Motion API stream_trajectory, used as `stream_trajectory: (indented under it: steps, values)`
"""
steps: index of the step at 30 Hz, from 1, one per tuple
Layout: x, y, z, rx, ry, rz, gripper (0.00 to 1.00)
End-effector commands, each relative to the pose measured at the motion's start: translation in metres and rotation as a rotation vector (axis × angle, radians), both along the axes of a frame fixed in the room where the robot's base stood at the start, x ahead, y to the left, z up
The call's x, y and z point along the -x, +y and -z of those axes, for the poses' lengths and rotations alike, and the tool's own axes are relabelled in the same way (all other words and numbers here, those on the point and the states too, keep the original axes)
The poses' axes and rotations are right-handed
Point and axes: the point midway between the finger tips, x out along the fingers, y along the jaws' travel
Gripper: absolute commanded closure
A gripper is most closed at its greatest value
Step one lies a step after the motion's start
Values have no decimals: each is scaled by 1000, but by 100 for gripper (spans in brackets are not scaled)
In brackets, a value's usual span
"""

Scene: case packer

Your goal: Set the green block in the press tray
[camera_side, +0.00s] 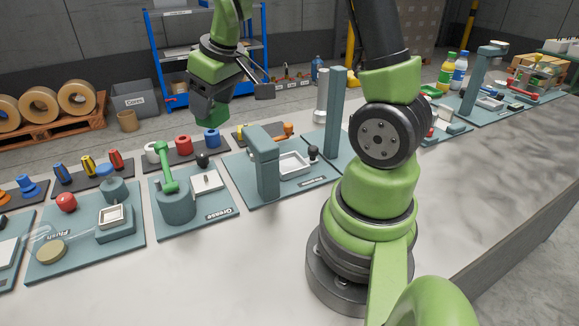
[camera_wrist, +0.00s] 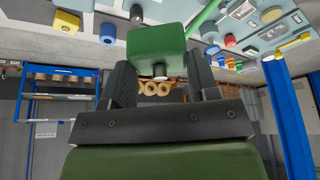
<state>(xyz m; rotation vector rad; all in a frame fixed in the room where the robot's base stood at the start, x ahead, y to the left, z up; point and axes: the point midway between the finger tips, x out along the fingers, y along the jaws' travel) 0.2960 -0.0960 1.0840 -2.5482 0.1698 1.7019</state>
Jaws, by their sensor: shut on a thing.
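The green block (camera_side: 212,138) hangs below my gripper (camera_side: 209,112), raised in the air towards the back of the bench. In the wrist view the green block (camera_wrist: 156,45) sits at the ends of the two dark fingers, which are shut on it. A shallow white tray (camera_side: 291,165) lies on a teal station plate, right of a teal column with an overhanging head; I take it for the press tray, though its label is too small to read surely. It looks empty. The block is up and left of this tray in the side view, apart from it.
The Grease station (camera_side: 176,205) with a green lever and the Flush station (camera_side: 62,252) with a red knob stand left of the tray. A tall teal post (camera_side: 336,110) rises to its right. A rack of red and blue parts (camera_side: 184,146) lies behind. The bench front is clear.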

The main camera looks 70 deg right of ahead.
Motion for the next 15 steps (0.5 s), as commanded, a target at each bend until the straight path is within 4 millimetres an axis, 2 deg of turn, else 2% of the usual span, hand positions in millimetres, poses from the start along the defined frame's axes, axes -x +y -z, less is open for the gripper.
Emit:
stream_trajectory:
  steps: [8,15]
  values:
    - [20,-57,17,0,4,295,71]
    - [46,-105,32,2,4,573,71]
